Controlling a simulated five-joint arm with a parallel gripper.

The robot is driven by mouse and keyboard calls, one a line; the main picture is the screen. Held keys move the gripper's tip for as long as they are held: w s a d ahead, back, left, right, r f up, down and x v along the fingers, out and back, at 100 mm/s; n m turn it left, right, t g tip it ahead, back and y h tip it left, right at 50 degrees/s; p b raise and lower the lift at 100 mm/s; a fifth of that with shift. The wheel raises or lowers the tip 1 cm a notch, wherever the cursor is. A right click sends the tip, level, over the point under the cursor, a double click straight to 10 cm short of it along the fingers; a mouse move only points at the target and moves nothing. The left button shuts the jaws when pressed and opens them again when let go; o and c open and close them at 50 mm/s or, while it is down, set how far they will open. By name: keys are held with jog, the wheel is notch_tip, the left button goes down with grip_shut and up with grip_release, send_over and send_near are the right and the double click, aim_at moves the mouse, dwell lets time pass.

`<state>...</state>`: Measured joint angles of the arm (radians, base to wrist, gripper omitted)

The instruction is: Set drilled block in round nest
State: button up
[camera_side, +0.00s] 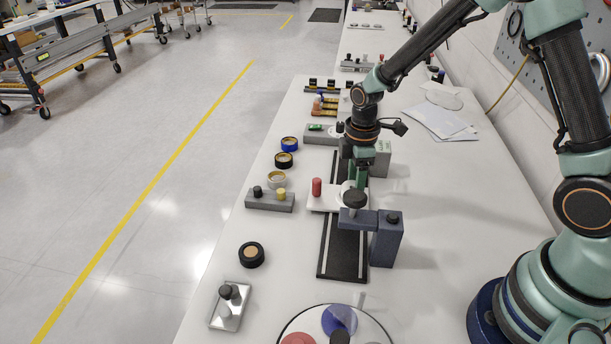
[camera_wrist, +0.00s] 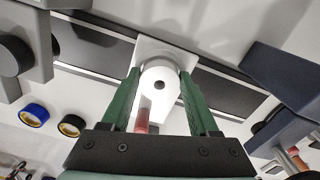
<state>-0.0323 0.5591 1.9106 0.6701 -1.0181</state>
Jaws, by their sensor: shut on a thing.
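My gripper (camera_wrist: 160,80) has its green fingers on either side of a white round block with a dark hole in its top, the drilled block (camera_wrist: 153,98). It is shut on the block. Below it lies a white plate (camera_wrist: 147,46), also visible in the side view (camera_side: 329,203), set across a dark rail. The round nest on the plate is mostly hidden by the block and fingers; I cannot tell whether the block touches it. A red peg (camera_side: 317,187) stands at the plate's left end. My gripper (camera_side: 357,180) points down over the plate's right part.
A dark clamp-like post (camera_side: 386,240) with a black knob (camera_side: 354,198) stands close in front of my gripper. The dark rail (camera_side: 343,252) runs along the bench. A grey block with two knobs (camera_side: 270,200) and tape rolls (camera_side: 284,160) lie left.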

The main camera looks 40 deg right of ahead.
jog(key=shift+f, duration=0.3)
dwell(0.4)
jog(key=o, duration=1.5)
jog(key=shift+o, duration=0.4)
jog(key=shift+r, duration=3.5)
